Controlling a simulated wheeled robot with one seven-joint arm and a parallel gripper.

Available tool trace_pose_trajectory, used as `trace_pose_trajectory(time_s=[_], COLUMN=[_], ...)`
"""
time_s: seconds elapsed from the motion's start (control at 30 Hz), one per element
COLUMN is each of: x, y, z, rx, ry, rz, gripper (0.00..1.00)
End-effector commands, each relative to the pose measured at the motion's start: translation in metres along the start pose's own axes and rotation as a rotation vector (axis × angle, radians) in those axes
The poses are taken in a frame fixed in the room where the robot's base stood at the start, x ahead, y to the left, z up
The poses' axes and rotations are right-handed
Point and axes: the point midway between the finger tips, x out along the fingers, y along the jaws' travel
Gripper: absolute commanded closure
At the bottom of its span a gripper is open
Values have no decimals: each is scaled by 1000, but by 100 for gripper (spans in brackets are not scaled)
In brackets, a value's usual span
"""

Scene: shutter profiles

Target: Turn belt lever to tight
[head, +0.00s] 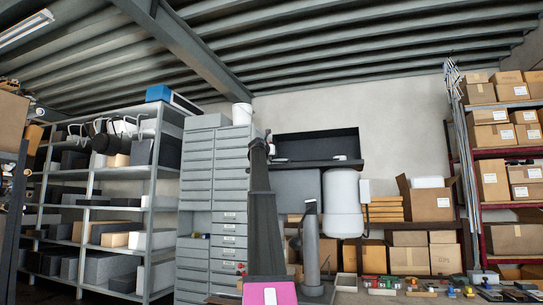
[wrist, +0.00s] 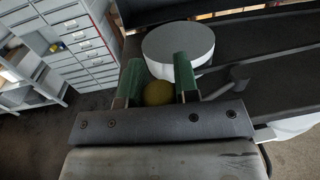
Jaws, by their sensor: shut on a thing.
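In the wrist view my gripper (wrist: 157,80) has two green-padded fingers, one on each side of a round olive-yellow knob (wrist: 157,93), and is shut on it. The knob seems to be the belt lever's end. The lever's shaft is hidden, and I cannot read its tight or loose position. A pale grey round pulley or drum (wrist: 178,42) stands just beyond the fingertips. A dark grey bent rod (wrist: 232,80) shows right of the right finger. In the head view my raised arm reaches a dark machine top (head: 318,164); the fingers and knob are too small to make out.
A raised dark panel (head: 318,146) stands behind the machine top. A white cylinder (head: 342,205) hangs below it. Grey drawer cabinets (head: 213,170) stand close to the left. Cardboard boxes (head: 430,203) and a bench with small coloured parts lie to the right.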

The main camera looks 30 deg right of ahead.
Motion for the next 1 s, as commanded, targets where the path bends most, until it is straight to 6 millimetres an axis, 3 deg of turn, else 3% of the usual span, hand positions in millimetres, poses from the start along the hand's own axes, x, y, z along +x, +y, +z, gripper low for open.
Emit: trace_pose_trajectory(time_s=[0.23,0.27,0.3,0.33,0.73,1.0], x=[0,0,0,0,-5,-39], y=[0,0,0,0,0,0], z=[0,0,0,0,0,-2], rx=[-1,-1,-1,-1,0,-1], ry=[-2,-2,-2,-1,-1,-1], rz=[-1,-1,-1,-1,-1,-1], gripper=[100,62,48,45,45,45])
